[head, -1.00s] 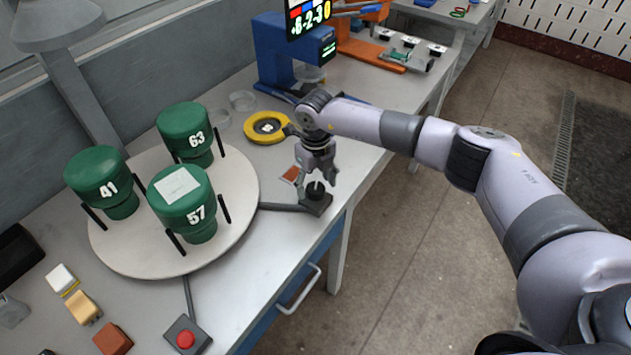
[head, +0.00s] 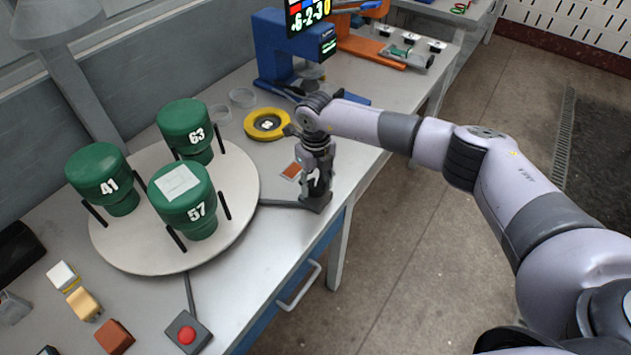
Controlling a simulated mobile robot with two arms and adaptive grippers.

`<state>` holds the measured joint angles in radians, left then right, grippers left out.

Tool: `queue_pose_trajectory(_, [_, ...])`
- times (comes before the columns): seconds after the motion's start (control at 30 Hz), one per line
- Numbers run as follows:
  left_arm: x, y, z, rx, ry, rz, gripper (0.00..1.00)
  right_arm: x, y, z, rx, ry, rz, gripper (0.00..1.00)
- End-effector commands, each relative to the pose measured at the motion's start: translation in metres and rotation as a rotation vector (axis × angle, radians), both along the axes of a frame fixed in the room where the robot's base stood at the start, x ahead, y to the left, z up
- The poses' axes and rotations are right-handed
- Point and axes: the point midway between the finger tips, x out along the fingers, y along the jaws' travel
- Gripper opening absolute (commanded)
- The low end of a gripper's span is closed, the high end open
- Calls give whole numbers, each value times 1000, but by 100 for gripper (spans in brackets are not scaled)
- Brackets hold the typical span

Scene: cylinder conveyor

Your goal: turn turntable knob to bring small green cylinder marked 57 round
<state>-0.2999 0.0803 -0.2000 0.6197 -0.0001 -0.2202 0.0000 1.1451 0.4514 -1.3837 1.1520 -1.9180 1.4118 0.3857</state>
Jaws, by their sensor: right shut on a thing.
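The green cylinder marked 57 (head: 199,222) stands upright at the front right of the round turntable (head: 130,258), with a pale label on its top. The green cylinder marked 41 (head: 101,180) stands at the left of the turntable and the one marked 63 (head: 187,130) at the back. The turntable knob (head: 316,201) is on a dark base at the table's front edge, right of the turntable. My right gripper (head: 317,188) points down and is shut on the knob, hiding most of it. My left gripper is not in view.
A red button box (head: 187,334) and several small blocks, one of them red-brown (head: 114,337), lie in front of the turntable. A yellow ring (head: 266,124) and a blue machine (head: 283,55) stand behind my right gripper. Black posts rise beside the cylinders.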

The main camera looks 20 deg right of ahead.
Motion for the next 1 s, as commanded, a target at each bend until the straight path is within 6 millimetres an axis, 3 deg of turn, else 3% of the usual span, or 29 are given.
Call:
queue_pose_trajectory(0.17, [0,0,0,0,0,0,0,0,0,0,1,0,0,14])
queue_pose_trajectory(0.43, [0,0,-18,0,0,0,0,1,0,-3,-1,-1,84,14])
queue_pose_trajectory(0.7, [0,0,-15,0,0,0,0,0,0,0,0,1,95,14])
queue_pose_trajectory(0.73, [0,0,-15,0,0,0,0,0,0,0,0,1,95,44])
queue_pose_trajectory(1.0, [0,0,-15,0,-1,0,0,0,0,0,0,1,94,62])
